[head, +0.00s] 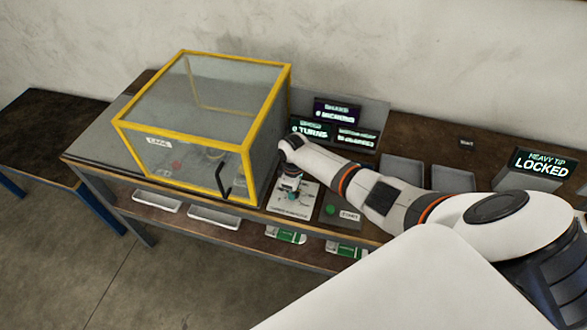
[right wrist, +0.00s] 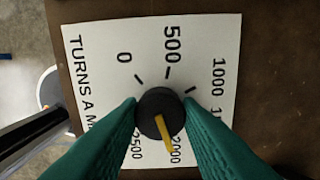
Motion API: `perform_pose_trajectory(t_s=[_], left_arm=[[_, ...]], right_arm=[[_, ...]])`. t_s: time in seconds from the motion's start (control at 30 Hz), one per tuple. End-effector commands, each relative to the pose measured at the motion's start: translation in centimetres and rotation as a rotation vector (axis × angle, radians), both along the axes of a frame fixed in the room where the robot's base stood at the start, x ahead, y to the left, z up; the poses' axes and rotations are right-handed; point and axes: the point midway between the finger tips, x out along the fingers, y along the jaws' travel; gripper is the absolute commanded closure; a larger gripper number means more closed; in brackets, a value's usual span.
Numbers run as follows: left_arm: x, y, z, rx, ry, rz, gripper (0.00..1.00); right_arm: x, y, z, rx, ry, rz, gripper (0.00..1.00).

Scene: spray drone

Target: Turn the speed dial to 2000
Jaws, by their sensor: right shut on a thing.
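The speed dial is a black round knob (right wrist: 160,112) with a yellow pointer, on a white plate (right wrist: 95,60) marked from 0 to 2500. In the right wrist view the pointer aims down and slightly right, close by the 2000 mark (right wrist: 177,150). My right gripper (right wrist: 162,118) has its two teal fingers closed on the sides of the knob. In the head view my right gripper (head: 291,190) is over the plate (head: 292,198), and the knob is hidden beneath it. My left gripper is not in view.
A yellow-framed clear cage (head: 120,126) stands just left of the dial plate. Displays (head: 337,112) behind it include one reading 0 TURNS. A green button (head: 330,209) is to the right. Trays (head: 404,172) and a box reading LOCKED (head: 541,164) lie further right.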

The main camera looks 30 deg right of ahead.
Motion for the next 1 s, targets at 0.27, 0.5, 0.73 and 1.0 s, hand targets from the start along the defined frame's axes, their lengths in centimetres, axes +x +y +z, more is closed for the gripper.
perform_pose_trajectory(t_s=[0.27, 0.5, 0.73, 1.0], left_arm=[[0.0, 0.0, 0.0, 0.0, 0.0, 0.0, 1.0], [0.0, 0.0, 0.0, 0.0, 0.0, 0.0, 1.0], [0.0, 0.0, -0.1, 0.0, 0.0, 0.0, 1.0], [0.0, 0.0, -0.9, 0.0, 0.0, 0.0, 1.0]], right_arm=[[0.1, -0.2, 0.2, -0.003, -0.004, 0.0, 0.56], [0.1, -0.1, 0.1, -0.002, -0.001, 0.002, 0.47], [0.1, -0.1, 0.8, 0.0, -0.001, 0.002, 0.47], [0.2, -0.1, 5.7, -0.002, -0.007, 0.003, 0.47]])
